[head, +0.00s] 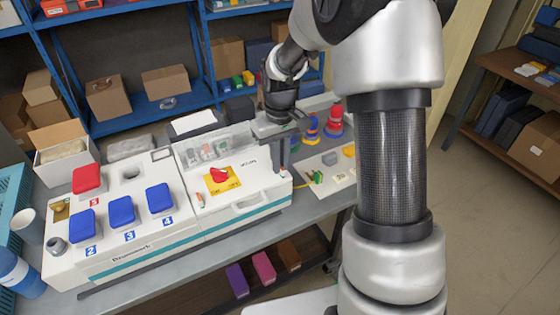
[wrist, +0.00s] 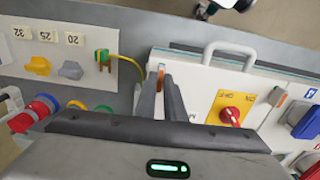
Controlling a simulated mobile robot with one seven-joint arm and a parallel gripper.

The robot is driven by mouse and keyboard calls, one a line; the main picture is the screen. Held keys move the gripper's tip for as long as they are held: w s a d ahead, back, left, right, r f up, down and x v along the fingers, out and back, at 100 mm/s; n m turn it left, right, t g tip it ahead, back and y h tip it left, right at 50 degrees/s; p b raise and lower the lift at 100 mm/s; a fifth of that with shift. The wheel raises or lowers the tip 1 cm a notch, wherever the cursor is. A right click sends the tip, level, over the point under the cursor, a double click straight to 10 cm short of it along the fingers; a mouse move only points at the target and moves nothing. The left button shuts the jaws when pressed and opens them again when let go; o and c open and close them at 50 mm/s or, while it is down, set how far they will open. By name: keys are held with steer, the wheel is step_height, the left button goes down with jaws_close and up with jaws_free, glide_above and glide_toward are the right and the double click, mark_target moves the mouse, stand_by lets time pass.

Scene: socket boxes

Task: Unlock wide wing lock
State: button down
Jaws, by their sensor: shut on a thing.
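The white box section with the red rotary switch (head: 220,175) on a yellow plate stands at the middle of the bench. A small orange-marked wing lock (wrist: 161,72) sits at this section's end in the wrist view. My gripper (wrist: 167,84) reaches down over it, its two dark fingers close together and shut on the lock, hiding most of it. In the head view my gripper (head: 284,168) is at the section's right end, and the lock cannot be made out there. A second, similar orange and white lock (head: 200,199) is at the section's left end, apart from my gripper.
Blue and red socket covers (head: 122,211) fill the left section. A handle (head: 250,199) projects from the front. To the right are a board with yellow, grey and green pieces (wrist: 37,66) and stacked coloured rings (head: 333,125). Blue shelving stands behind.

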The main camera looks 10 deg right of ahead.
steer(key=c, duration=1.8)
jaws_free()
steer(key=shift+c, duration=0.2)
step_height(320, 180, up, 18)
steer(key=p, duration=0.1)
steer(key=shift+f, duration=0.25)
steer(key=shift+r, duration=0.1)
steer(key=s+r+m+t+p, duration=0.2)
steer(key=s+r+t+p, duration=0.15)
steer(key=s+r, duration=0.7)
steer(key=s+f+m+t+p, duration=0.1)
steer(key=s+t+p, duration=0.1)
steer(key=s, duration=1)
steer(key=shift+s+f, duration=0.15)
steer(key=shift+s, duration=0.1)
